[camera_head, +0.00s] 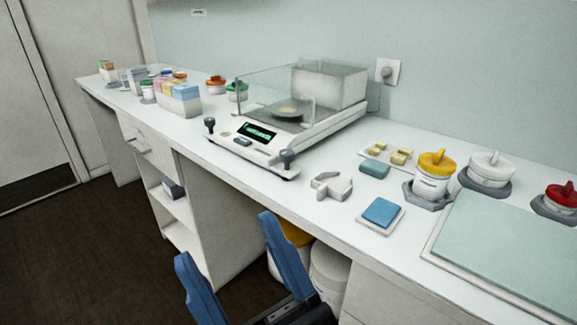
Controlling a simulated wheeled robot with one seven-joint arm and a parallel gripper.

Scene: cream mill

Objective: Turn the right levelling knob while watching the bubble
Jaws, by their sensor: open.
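A white balance (335,118) with a clear draft shield stands on the white bench. Its right levelling knob (287,156) is dark grey and upright at the front right corner. The left levelling knob (210,123) is at the front left corner. A small round yellowish spot (226,134) on the front panel may be the bubble level; the bubble itself is too small to make out. A lit green display (258,133) is on the panel. My gripper (224,237) has two blue fingers, spread apart and empty. It is in front of the bench, nearer the camera than the right knob and not touching it.
A grey-white bracket-like object (331,185) and a blue pad on a white tile (381,212) lie right of the knob. A yellow-lidded jar (432,177) stands farther right. Coloured boxes (178,98) stand left. The bench front between the knobs is clear.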

